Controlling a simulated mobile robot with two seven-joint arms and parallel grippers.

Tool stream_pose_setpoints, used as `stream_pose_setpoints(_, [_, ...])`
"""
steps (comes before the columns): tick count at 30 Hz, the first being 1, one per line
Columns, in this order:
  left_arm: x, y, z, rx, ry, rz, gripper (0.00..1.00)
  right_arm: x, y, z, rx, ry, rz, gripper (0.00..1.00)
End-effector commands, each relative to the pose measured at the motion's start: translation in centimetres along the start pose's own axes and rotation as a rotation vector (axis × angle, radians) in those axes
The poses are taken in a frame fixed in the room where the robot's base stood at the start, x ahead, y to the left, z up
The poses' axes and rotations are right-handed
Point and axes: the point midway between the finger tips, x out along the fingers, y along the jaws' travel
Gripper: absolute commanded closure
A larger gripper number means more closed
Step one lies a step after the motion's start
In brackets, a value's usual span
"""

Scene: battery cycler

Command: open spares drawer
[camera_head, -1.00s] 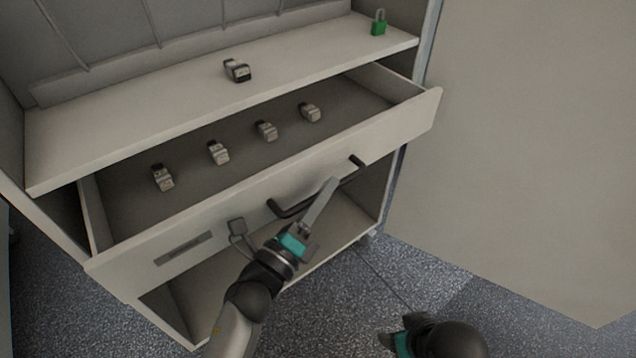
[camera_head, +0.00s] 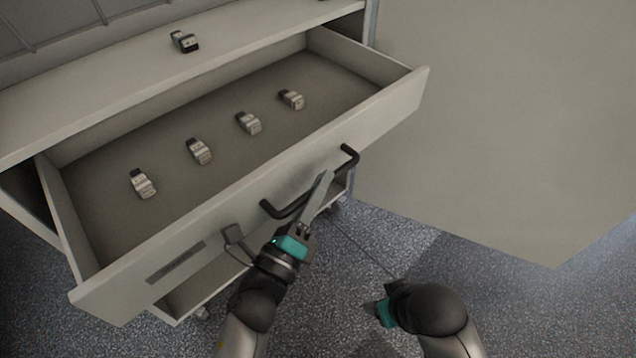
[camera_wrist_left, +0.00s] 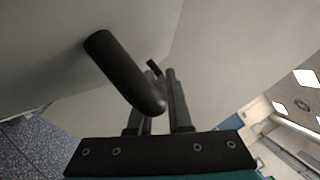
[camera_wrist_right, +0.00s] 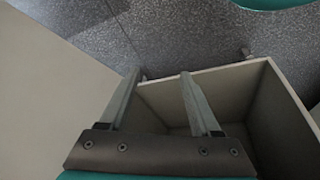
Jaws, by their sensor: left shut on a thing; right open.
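The spares drawer (camera_head: 290,152) is pulled well out of the cabinet, and several small silver battery-like parts (camera_head: 249,122) lie spread over its floor. My left gripper (camera_head: 318,197) is shut on the drawer's black bar handle (camera_head: 349,157). In the left wrist view the handle (camera_wrist_left: 124,72) passes between the two fingers. My right gripper (camera_wrist_right: 158,88) is open and empty, low and to the right of the drawer. Its fingers show in the right wrist view, above an open cabinet compartment; in the head view they are mostly hidden.
Another small part (camera_head: 184,41) sits on the shelf (camera_head: 100,98) above the drawer. A large pale panel (camera_head: 500,120) stands to the right. A label plate (camera_head: 175,262) is on the drawer front. The speckled floor (camera_head: 400,250) in front is clear.

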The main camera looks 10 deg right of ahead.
Motion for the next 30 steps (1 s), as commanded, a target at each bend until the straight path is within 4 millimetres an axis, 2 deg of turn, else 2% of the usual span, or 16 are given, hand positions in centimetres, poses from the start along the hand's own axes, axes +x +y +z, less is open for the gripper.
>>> stream_pose_setpoints(2, [0.0,0.1,0.0,-0.001,-0.001,0.002,1.00,0.0,0.0,0.0,0.000,0.001,0.000,0.36])
stream_pose_setpoints(3, [0.0,0.1,0.0,-0.001,-0.001,0.002,0.82,0.0,0.0,-0.1,0.000,0.001,0.000,0.36])
stream_pose_setpoints(11, [0.0,0.1,0.0,-0.001,-0.001,0.001,0.53,-0.1,0.0,-0.1,0.000,0.002,0.000,0.36])
stream_pose_setpoints(18, [0.0,0.0,0.0,-0.001,-0.001,0.001,0.53,-0.1,0.0,-0.1,0.000,0.002,0.000,0.36])
stream_pose_setpoints(22, [-0.7,0.1,0.0,-0.002,-0.001,0.003,0.53,-0.1,0.0,-0.1,0.000,0.003,0.000,0.36])
stream_pose_setpoints(26, [-2.5,0.1,0.0,-0.002,0.000,0.005,0.53,0.0,0.0,0.0,0.001,0.000,-0.001,0.36])
stream_pose_setpoints(30, [-5.5,0.1,0.0,-0.003,0.001,0.007,0.53,0.6,-0.1,0.4,0.003,-0.014,-0.002,0.36])
